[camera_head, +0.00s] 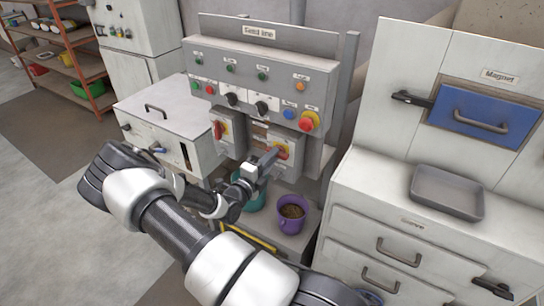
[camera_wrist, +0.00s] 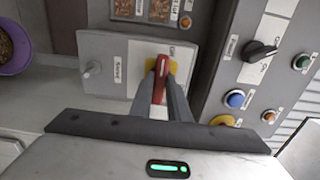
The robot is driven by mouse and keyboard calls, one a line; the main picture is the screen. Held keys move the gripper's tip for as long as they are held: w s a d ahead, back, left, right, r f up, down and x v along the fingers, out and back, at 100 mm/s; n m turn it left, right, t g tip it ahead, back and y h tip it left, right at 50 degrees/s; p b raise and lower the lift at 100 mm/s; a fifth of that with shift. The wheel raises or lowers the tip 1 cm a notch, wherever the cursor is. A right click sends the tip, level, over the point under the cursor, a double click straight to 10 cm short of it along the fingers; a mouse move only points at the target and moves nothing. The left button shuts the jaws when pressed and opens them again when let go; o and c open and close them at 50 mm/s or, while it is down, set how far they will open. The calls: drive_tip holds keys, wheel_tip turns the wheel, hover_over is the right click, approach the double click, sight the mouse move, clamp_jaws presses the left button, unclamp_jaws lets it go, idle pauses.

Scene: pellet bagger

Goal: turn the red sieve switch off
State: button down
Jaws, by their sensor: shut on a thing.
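The red sieve switch (camera_wrist: 160,80) is a red handle on a yellow plate, on a grey switch box (camera_wrist: 107,48). In the wrist view the handle lies nearly up and down in the picture, between my two fingers. My gripper (camera_wrist: 164,92) is shut on this handle, one finger on each side. In the head view my gripper (camera_head: 272,156) reaches the right-hand switch box (camera_head: 291,140) below the control panel. The red and yellow switch (camera_head: 281,151) is partly covered by my gripper there. Its position marks are too small to read.
A second red and yellow switch (camera_head: 218,130) sits to the left. Buttons and black knobs (camera_head: 262,107) fill the panel above. A purple bucket (camera_head: 292,213) with pellets and a teal bucket (camera_head: 250,193) stand below. A white cabinet (camera_head: 420,230) stands at right.

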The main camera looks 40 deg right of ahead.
idle(0.5)
drive_tip(key=c, duration=1.7)
unclamp_jaws()
drive_tip(key=shift+a, duration=0.1)
drive_tip(key=b+v, duration=0.1)
drive_tip(key=v, duration=1.6)
drive_tip(key=shift+s+a+b, duration=0.15)
drive_tip(key=shift+s+b, duration=0.05)
drive_tip(key=shift+b, duration=0.15)
